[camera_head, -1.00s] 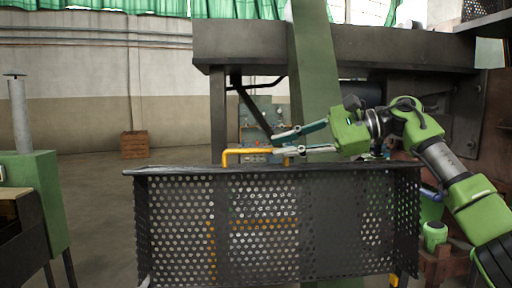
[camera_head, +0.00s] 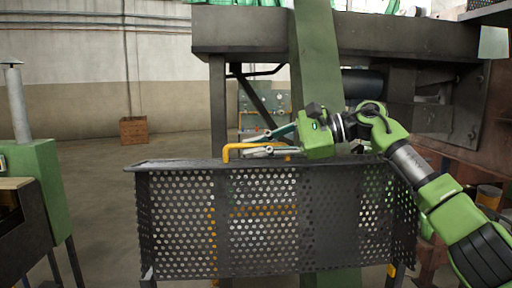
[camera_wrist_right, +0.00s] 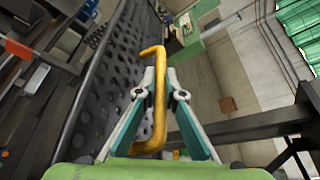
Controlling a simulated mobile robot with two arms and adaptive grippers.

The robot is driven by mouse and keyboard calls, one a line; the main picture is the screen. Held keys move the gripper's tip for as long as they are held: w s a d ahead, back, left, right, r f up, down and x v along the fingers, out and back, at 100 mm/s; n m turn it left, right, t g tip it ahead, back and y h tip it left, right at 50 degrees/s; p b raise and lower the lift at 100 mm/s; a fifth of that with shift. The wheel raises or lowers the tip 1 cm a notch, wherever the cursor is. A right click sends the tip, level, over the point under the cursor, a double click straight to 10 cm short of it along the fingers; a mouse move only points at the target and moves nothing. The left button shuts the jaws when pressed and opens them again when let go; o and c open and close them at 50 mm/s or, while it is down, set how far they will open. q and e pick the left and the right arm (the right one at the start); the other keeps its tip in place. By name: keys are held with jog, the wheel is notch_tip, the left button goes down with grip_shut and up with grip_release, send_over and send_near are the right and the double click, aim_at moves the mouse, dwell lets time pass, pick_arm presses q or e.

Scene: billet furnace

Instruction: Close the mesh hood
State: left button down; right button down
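The mesh hood (camera_head: 262,222) is a dark perforated metal panel with a flat top edge, standing in front of me in the head view. A yellow bar handle (camera_head: 232,147) rises at its top edge; it also shows in the right wrist view (camera_wrist_right: 152,60). My right gripper (camera_head: 245,146) is at the handle, with its arm coming in from the right. In the right wrist view its two fingers (camera_wrist_right: 160,94) stand apart, with the handle running between them. I cannot tell whether either finger touches it. My left gripper is not in view.
A green post (camera_head: 316,60) and a heavy dark beam (camera_head: 250,38) stand behind the hood. A green machine (camera_head: 30,185) is at the left. A wooden crate (camera_head: 133,130) stands by the far wall. Open floor lies between the machine and the hood.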

jog(key=shift+s+f+b, duration=0.2)
jog(key=shift+s+b, duration=0.05)
jog(key=shift+b, duration=0.3)
jog(key=s+f+n+t+b, duration=0.1)
jog(key=s+f+n+b, duration=0.1)
jog(key=s+b, duration=0.8)
jog(key=s+f+n+y+b, duration=0.1)
jog(key=s+f+b, duration=0.3)
jog(key=s+b, duration=0.6)
jog(key=shift+s+f+n+t+b, duration=0.3)
jog(key=shift+n+b, duration=0.4)
jog(key=shift+b, duration=1.55)
jog(key=shift+r, duration=0.15)
jog(key=c, duration=2.4)
grip_release()
